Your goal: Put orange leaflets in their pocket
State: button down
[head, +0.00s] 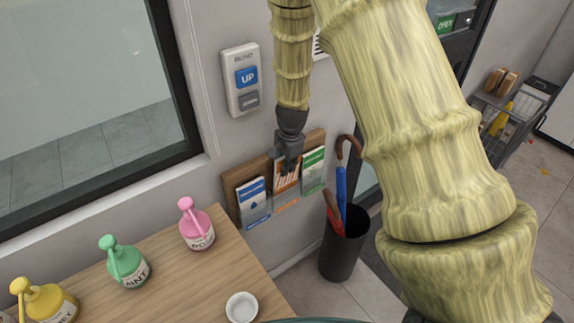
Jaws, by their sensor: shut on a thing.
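A wooden leaflet rack (232,184) hangs on the wall, with pockets side by side. Blue leaflets (251,190) stand in the left pocket and green leaflets (313,158) in the right one. Orange leaflets (284,183) are at the middle pocket (287,205), upright. My gripper (287,168) points down at the middle of the rack and is shut on the orange leaflets, covering part of their upper front. I cannot tell how deep the leaflets sit in the pocket.
A dark bin (343,247) with umbrellas (340,187) stands right of the rack. A wooden counter (185,275) at lower left holds pink (197,229), green (125,265) and yellow bottles (48,301) and a white cup (242,307). A blind switch (242,80) is above the rack.

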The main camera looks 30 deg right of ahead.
jog(key=c, duration=1.5)
grip_release()
jog(key=shift+o, duration=0.2)
jog(key=shift+r, duration=0.1)
notch_tip(320, 180, up, 12)
jog(key=s, duration=0.1)
jog(key=shift+s+d, duration=0.15)
jog(key=shift+s, duration=0.05)
jog(key=shift+f, duration=0.2)
